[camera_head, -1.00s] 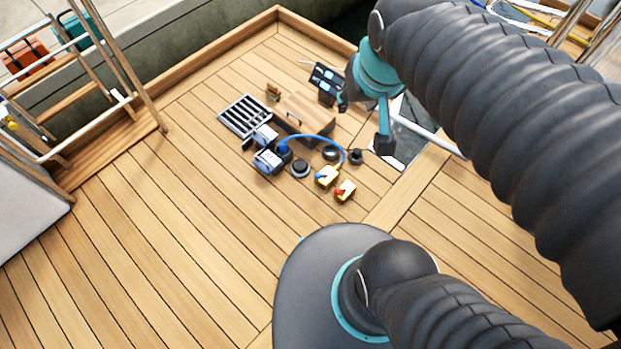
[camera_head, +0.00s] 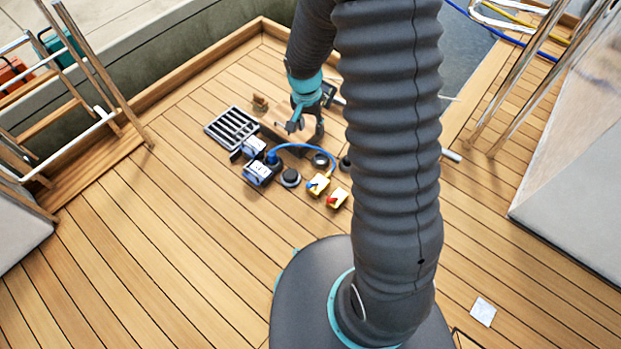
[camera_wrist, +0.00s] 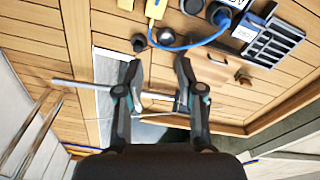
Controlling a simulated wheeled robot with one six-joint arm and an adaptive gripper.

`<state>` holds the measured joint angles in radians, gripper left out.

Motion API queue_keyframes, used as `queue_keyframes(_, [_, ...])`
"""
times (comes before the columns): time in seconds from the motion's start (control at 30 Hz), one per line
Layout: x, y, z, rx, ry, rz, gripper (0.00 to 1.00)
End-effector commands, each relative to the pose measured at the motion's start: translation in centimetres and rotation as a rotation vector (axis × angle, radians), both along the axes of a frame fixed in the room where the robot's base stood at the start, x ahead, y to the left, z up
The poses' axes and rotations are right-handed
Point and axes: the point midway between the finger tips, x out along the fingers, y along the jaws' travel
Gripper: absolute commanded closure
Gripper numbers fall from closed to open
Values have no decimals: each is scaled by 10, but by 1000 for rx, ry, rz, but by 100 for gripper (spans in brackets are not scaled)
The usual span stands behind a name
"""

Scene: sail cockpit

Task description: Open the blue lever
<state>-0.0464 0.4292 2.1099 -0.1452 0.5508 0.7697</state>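The blue lever (camera_head: 314,184) sits on a small yellow box (camera_head: 321,183) on the wooden deck, right of the blue-and-white boxes. A second yellow box with a red lever (camera_head: 335,198) stands beside it. In the wrist view, part of the yellow box (camera_wrist: 155,9) shows at the top edge; I cannot make out its lever there. My gripper (camera_head: 300,126) is over the wooden box, up and left of the blue lever and apart from it. In the wrist view my gripper (camera_wrist: 158,66) has its fingers spread with nothing between the tips.
A blue cable (camera_head: 291,146) arches between the blue plug and the yellow boxes. A slatted grille (camera_head: 232,127), blue-and-white boxes (camera_head: 258,171) and a black round knob (camera_head: 290,177) stand close by. A ladder (camera_head: 75,85) is at left. Open deck lies in front.

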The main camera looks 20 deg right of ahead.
Motion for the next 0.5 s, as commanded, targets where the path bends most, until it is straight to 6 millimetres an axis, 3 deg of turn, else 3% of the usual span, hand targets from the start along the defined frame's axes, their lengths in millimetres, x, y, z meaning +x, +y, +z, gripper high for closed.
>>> queue_keyframes(0.03, [3, 1, -27, -2, 26, -21, 63])
queue_keyframes(0.2, [9, 4, -98, -7, 79, -102, 63])
queue_keyframes(0.33, [8, 5, -141, -12, 108, -149, 63])
queue_keyframes(0.5, [5, 6, -172, -16, 128, -185, 63])
